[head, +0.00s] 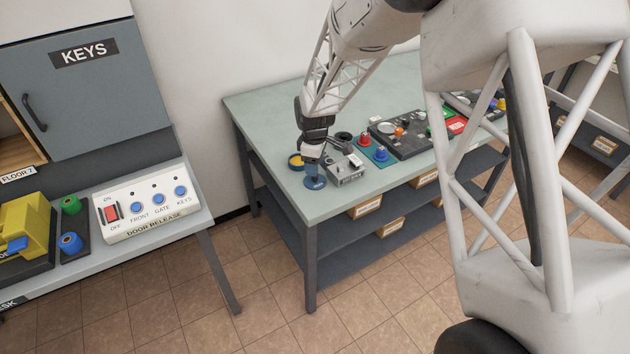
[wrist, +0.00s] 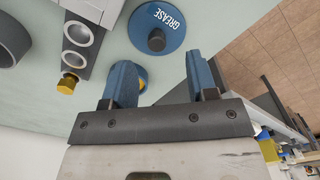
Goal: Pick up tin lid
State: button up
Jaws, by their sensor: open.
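The tin lid is a blue disc marked GREASE with a dark central knob. It lies flat near the front left corner of the green-topped bench in the head view (head: 316,184) and at the top of the wrist view (wrist: 176,17). My gripper (head: 311,168) is just above and beside the lid in the head view. In the wrist view my gripper (wrist: 160,72) is open, with its two blue fingers apart and the lid's knob beyond their tips. A round blue tin with yellow contents (head: 296,160) stands behind the lid, partly hidden by a finger in the wrist view.
A grey metal block with round openings (head: 346,170) stands close to the right of the lid. A dark ring (head: 343,137) and a teal pad with knobs (head: 376,153) are farther along the bench (head: 262,112). The bench's front edge is near the lid.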

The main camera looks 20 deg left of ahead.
jog(key=shift+f, duration=0.2)
jog(key=shift+w+f, duration=0.15)
jog(key=shift+f, duration=2.4)
grip_shut()
jog(key=shift+r, duration=0.15)
jog(key=shift+r, duration=0.75)
jog(key=shift+d+r, duration=0.15)
jog(key=shift+r, duration=0.8)
jog(key=s+d, duration=0.3)
jog(key=s, duration=0.4)
jog(key=s+d+r, duration=0.1)
jog(key=s+d, duration=0.3)
jog(key=s, duration=0.3)
jog(key=shift+d+r, duration=0.15)
jog(key=shift+d, duration=0.1)
